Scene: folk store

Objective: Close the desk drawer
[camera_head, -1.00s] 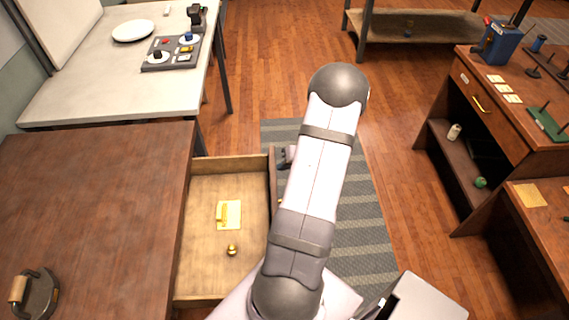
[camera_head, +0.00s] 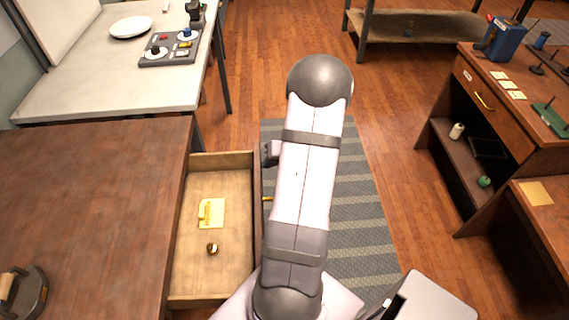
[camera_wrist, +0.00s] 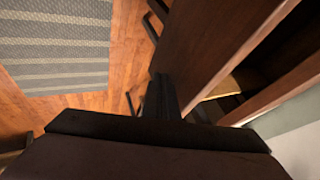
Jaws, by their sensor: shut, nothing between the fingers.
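The desk drawer (camera_head: 228,170) is pulled out from the right side of the brown desk (camera_head: 110,190). It holds a yellow card with a yellow item on it (camera_head: 211,213) and a small brass knob-like object (camera_head: 212,249). A bit of the yellow handle (camera_head: 267,199) shows on the drawer's outer face. My gripper is mostly hidden behind my arm; a dark part of it shows beside the far end of the drawer front. In the wrist view my gripper (camera_wrist: 161,84) is shut and empty, close against the dark drawer front (camera_wrist: 205,40). I cannot tell whether they touch.
A striped grey rug (camera_head: 350,210) lies on the wooden floor right of the drawer. A pale table (camera_head: 85,75) with a plate and a control panel stands behind the desk. Another desk (camera_head: 520,120) stands at the right. A clothes-iron-like tool (camera_head: 25,292) sits on the near desk.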

